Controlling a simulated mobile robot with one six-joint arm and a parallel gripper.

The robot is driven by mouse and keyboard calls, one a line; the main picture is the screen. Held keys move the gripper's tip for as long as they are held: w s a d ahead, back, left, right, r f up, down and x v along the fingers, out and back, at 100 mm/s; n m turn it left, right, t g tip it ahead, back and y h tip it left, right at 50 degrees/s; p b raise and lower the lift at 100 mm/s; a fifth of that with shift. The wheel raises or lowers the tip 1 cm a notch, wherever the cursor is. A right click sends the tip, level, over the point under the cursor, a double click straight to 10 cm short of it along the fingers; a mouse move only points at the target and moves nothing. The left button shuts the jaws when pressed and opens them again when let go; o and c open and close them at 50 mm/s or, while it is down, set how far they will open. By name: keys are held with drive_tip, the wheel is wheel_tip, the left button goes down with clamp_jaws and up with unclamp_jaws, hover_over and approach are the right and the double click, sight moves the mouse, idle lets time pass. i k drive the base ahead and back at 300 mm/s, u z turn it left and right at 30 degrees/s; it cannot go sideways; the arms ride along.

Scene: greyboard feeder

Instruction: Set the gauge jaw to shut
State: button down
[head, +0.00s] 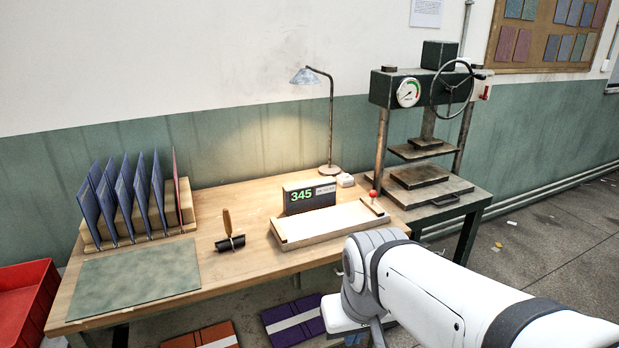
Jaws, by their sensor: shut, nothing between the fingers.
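A gauge with a dark display box (310,196) showing green digits 345 stands on the wooden bench. In front of it lies a long pale bed (328,226) with a raised front edge. At the bed's right end is a small block, likely the gauge jaw, with a red knob (373,194) on top. Whether this jaw is open or shut, I cannot tell. My white arm crosses the lower right, in front of the bench and below the bed's right end. My gripper's fingers do not show.
A lamp (331,120) and a press (425,125) stand behind and right. A red crate (25,300) is at far left.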

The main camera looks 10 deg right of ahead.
sight(369, 204)
drive_tip(key=z, duration=0.05)
drive_tip(key=i, duration=1)
drive_tip(key=z, duration=0.2)
